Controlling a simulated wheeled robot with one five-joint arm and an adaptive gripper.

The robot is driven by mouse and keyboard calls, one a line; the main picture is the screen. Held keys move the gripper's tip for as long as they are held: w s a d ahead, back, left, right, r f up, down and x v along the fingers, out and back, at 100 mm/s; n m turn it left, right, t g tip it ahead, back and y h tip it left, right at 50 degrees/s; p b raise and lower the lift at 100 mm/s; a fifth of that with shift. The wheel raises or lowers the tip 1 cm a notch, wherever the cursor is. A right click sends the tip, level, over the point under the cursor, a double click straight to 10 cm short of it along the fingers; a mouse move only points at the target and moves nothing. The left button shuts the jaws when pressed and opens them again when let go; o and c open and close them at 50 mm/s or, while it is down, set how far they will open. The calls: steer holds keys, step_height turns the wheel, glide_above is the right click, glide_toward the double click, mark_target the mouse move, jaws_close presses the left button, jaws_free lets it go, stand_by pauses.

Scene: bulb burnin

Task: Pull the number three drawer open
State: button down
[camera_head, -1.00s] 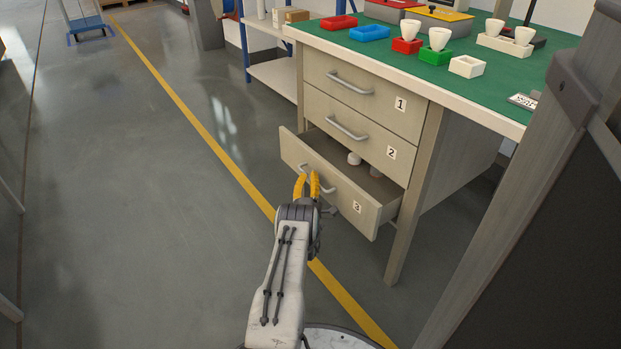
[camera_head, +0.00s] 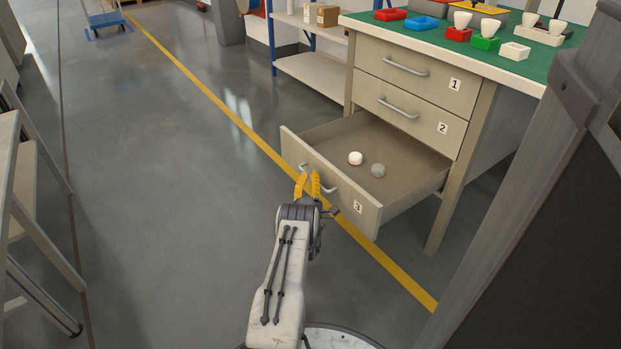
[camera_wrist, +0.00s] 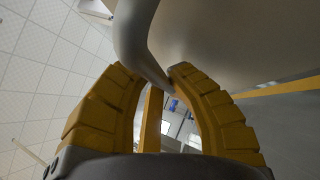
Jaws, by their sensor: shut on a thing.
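The number three drawer (camera_head: 330,190) is the lowest of the three in the workbench and is pulled well out. A white round object (camera_head: 355,158) and a grey round object (camera_head: 377,170) lie on its floor. My gripper (camera_head: 308,184), with yellow fingers, is shut on the grey bar handle (camera_head: 327,187) on the drawer's front, left of the number 3 label. In the wrist view the handle (camera_wrist: 138,42) runs down between my two yellow fingers (camera_wrist: 160,95). Part of the handle is hidden by the fingers.
Drawers one (camera_head: 405,75) and two (camera_head: 400,112) above are closed. The green bench top (camera_head: 440,33) carries coloured trays and white bulbs. A dark panel (camera_head: 540,230) stands close on the right. A stepped frame (camera_head: 25,170) is at the left. The grey floor between is clear.

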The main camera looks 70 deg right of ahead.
steer(key=shift+w+a, duration=0.1)
steer(key=c, duration=1.1)
jaws_free()
steer(key=shift+v, duration=3.75)
